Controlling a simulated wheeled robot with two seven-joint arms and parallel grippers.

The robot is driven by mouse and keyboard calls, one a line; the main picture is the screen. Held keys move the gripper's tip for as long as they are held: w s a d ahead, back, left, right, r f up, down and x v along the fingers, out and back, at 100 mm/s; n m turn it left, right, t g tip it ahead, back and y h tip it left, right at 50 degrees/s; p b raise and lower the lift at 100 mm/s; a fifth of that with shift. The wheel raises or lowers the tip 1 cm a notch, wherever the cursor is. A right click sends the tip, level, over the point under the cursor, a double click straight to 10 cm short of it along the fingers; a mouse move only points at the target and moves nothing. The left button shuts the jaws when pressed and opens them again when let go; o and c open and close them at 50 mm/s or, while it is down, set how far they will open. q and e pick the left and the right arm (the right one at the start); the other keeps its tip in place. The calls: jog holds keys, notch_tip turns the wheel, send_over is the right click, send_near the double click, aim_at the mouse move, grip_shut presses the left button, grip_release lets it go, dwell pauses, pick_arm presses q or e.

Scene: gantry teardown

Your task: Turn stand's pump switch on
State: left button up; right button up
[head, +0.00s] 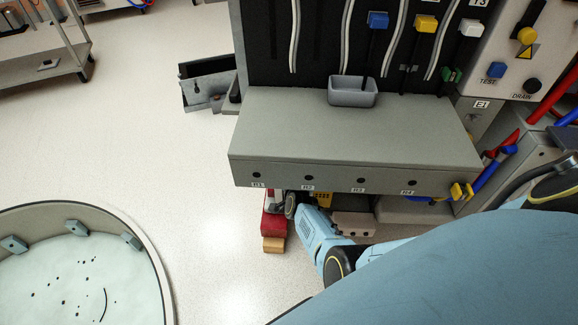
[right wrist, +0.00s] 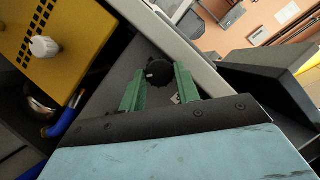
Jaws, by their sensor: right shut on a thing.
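A round black knob (right wrist: 157,74) with a small light mark sits on a dark grey face in the right wrist view. It looks like the pump switch, but I see no label on it. The green fingers of my right gripper (right wrist: 160,70) stand on either side of the knob and are shut on it. In the head view my right arm reaches low under the front of the grey bench (head: 340,130), which hides the knob and fingertips. My left gripper is not in view.
A yellow panel (right wrist: 82,30) with a white knob (right wrist: 43,46) is close on the left in the right wrist view, with a blue hose (right wrist: 65,117) below. A red block (head: 273,226) stands under the bench. A round basin (head: 70,265) is at lower left; floor between is clear.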

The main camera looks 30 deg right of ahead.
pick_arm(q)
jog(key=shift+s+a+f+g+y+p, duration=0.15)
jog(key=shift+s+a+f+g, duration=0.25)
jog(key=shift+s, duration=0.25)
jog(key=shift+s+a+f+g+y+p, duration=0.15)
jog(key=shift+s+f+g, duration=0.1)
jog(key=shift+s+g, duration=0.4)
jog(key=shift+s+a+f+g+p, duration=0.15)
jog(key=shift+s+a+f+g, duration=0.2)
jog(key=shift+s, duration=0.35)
pick_arm(e)
jog(key=shift+w+a+n+g+h, duration=0.15)
jog(key=shift+n+g+h, duration=0.45)
jog(key=shift+n, duration=0.55)
jog(key=shift+w+a+n+g+h, duration=0.15)
jog(key=shift+n+g+h, duration=0.4)
jog(key=shift+n, duration=0.6)
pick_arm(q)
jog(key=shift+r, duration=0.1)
pick_arm(e)
jog(key=shift+s, duration=0.1)
jog(key=o, duration=1)
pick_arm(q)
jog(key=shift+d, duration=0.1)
pick_arm(e)
jog(key=shift+s+r, duration=0.15)
